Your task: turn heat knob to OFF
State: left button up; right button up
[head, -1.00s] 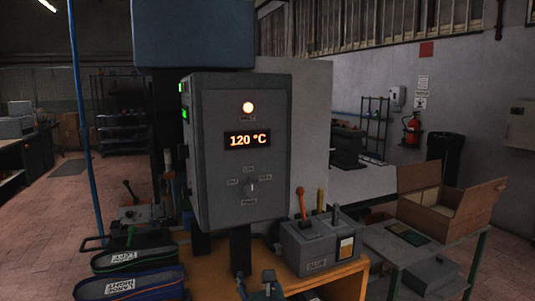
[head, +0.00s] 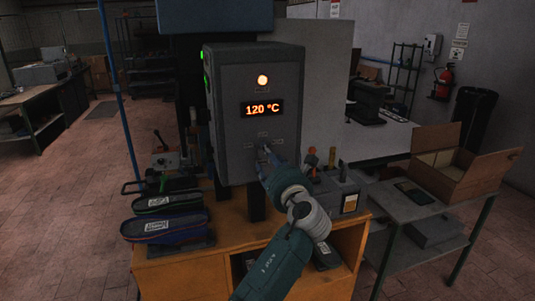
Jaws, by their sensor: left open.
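The grey control box (head: 228,103) stands on the press in the head view. My right gripper is not in view.
An orange bench (head: 175,270) carries the press. Two labelled shoe forms (head: 165,227) lie at its left. A grey lever box (head: 350,200) stands right of my arm. A side table with an open cardboard box (head: 440,165) is farther right.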

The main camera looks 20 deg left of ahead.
pick_arm(q)
jog(key=shift+x, duration=1)
jog(key=shift+s+f, duration=0.1)
jog(key=shift+s, duration=0.05)
jog(key=c, duration=1.2)
jog(key=shift+o, duration=0.2)
jog(key=shift+n, duration=0.3)
jog(key=shift+f+n, duration=0.1)
jog(key=shift+n, duration=0.9)
jog(key=n, duration=0.2)
jog(key=shift+n+b, duration=0.3)
jog(key=shift+b, duration=0.1)
jog(key=n+b, duration=0.1)
jog(key=n, duration=0.2)
jog(key=shift+f, duration=0.1)
jog(key=shift+n+b, duration=0.65)
jog(key=shift+n, duration=0.65)
